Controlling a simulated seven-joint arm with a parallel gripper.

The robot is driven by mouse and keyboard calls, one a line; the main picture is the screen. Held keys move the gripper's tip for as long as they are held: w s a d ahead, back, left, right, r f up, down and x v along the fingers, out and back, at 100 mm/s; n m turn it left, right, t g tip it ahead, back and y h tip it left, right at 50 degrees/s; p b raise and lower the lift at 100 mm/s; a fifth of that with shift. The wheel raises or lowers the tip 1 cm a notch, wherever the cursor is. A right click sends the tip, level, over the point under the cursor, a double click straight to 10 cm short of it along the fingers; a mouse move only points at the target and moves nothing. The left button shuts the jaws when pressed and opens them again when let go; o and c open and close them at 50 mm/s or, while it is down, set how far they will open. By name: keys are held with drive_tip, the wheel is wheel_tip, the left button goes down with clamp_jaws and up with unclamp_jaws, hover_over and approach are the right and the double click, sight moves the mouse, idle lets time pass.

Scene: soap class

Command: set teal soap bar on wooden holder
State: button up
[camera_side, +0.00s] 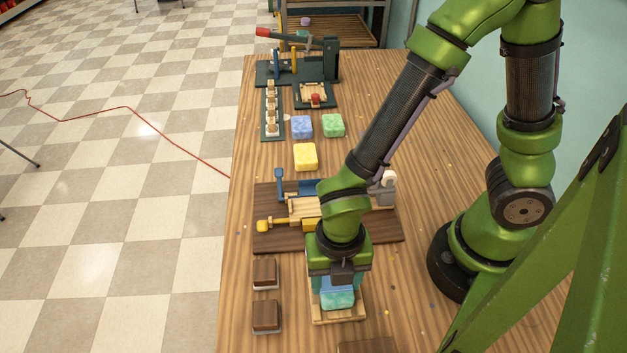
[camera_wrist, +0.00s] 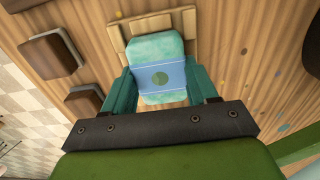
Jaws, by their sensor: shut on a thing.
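The teal soap bar (camera_side: 338,299) is marbled and has a blue band around its middle with a round green mark. My gripper (camera_side: 337,283) points down and is shut on it. In the wrist view the soap bar (camera_wrist: 157,50) sits between the two teal fingers of my gripper (camera_wrist: 161,90). The wooden holder (camera_side: 348,318) is a pale slatted tray directly under the soap bar. In the wrist view the holder (camera_wrist: 119,40) shows around the bar's far end and sides. Whether the bar touches the slats I cannot tell.
Two dark brown blocks (camera_side: 265,273) (camera_side: 267,316) stand left of the holder. A dark board with a wooden press device (camera_side: 270,240) lies behind. Yellow (camera_side: 306,156), blue (camera_side: 301,126) and green (camera_side: 333,125) soaps sit farther back. A dark brown piece (camera_side: 367,347) is at the front edge.

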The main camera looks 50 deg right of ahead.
drive_tip(key=o, duration=1.4)
drive_tip(key=shift+r, duration=3)
